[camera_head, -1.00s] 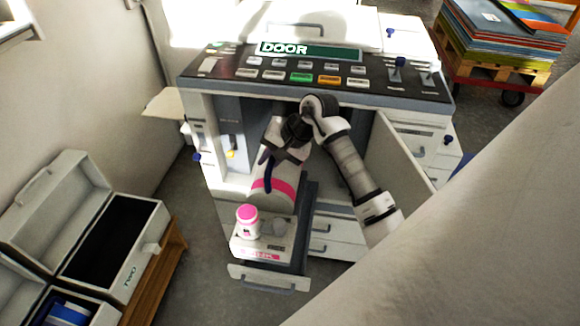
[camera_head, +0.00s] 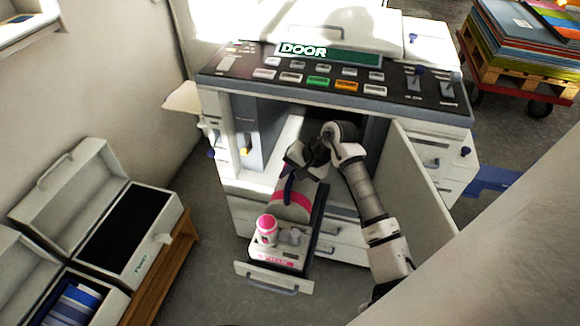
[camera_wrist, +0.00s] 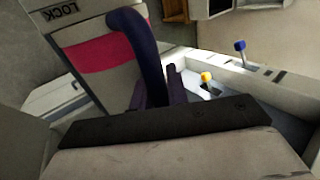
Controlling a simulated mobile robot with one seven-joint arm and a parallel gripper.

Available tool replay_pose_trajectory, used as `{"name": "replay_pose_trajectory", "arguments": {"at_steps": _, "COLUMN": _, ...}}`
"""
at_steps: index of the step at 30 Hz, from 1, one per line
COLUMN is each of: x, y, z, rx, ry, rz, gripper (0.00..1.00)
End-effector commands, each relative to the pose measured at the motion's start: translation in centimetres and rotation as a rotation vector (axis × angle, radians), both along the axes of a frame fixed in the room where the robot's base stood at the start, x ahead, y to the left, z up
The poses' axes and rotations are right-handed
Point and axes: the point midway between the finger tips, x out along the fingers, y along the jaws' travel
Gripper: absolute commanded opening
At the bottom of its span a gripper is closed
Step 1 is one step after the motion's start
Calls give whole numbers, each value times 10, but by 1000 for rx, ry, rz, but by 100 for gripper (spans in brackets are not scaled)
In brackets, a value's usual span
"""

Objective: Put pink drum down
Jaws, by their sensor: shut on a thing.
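The pink drum (camera_head: 292,207) is a white cylinder with a pink band and a dark blue handle. It is tilted at the front of the machine's open bay, above and behind the pulled-out drawer (camera_head: 272,281). In the wrist view the drum (camera_wrist: 92,57) fills the upper left, with its pink band, "LOCK" lettering and curved dark handle (camera_wrist: 148,50). My gripper (camera_head: 291,178) is shut on the drum at its handle side. The fingertips are partly hidden. I cannot tell whether the drum's underside touches anything.
A pink-capped bottle (camera_head: 266,230) stands on the drawer unit, close to the drum. The open door (camera_head: 418,185) is right of my arm. White cases (camera_head: 130,232) sit on a wooden stand at left. A yellow-topped lever (camera_wrist: 207,78) is inside the machine.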

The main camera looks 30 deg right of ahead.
Motion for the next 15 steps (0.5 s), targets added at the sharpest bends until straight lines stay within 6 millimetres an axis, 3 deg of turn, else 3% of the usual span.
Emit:
{"name": "replay_pose_trajectory", "arguments": {"at_steps": 10, "x": 0, "y": 1, "z": -31, "rx": 2, "ry": -4, "rz": -1, "gripper": 0}}
{"name": "replay_pose_trajectory", "arguments": {"at_steps": 15, "x": 0, "y": 0, "z": -35, "rx": -2, "ry": -5, "rz": 0, "gripper": 0}}
